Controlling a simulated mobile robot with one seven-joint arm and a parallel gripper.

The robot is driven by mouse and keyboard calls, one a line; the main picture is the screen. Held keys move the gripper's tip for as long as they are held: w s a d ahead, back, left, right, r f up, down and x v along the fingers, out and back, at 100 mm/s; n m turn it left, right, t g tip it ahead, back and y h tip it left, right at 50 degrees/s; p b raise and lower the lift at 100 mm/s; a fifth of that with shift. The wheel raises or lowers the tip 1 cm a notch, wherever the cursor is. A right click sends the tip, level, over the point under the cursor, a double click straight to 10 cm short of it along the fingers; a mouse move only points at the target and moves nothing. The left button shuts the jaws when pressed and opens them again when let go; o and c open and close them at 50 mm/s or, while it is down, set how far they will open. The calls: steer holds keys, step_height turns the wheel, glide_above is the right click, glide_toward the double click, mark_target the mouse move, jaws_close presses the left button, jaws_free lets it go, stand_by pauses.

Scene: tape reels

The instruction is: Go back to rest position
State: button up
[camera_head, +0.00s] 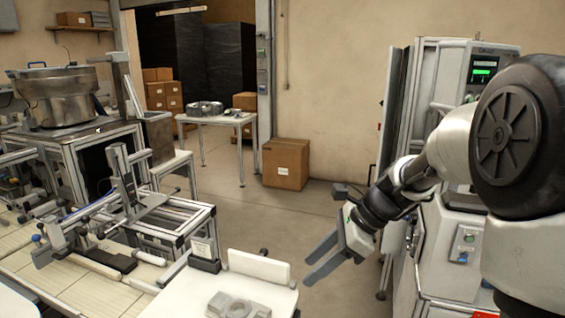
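My gripper (322,262) is at the end of my arm, which reaches in from the right side of the head view. Its two grey fingers point down and to the left, with a gap between them, and nothing shows in the gap. The gripper is to the right of the white table and appears apart from it. A grey metal part (238,306) with a round opening lies on the white table (172,304) at the bottom of the view.
A machine with a green-lit screen (484,71) stands at the right, behind my arm. A cardboard box (286,164) is on the floor by the wall. A far table (222,118) holds several grey reels. Floor (240,225) is clear mid-view.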

steer(key=s+d+r+n+t+h, duration=0.2)
steer(key=s+d+r+n+h, duration=0.1)
steer(key=s+n, duration=0.6)
steer(key=s+d+r+n+t+h+p, duration=0.1)
steer(key=s+d+r+n+t+h, duration=0.1)
steer(key=s+n, duration=0.8)
step_height(320, 180, up, 4)
steer(key=shift+s+d+f+h, duration=0.2)
steer(key=shift+s+d+h, duration=0.5)
steer(key=shift+s+h, duration=0.3)
steer(key=shift+c, duration=1.1)
steer(key=shift+n, duration=0.3)
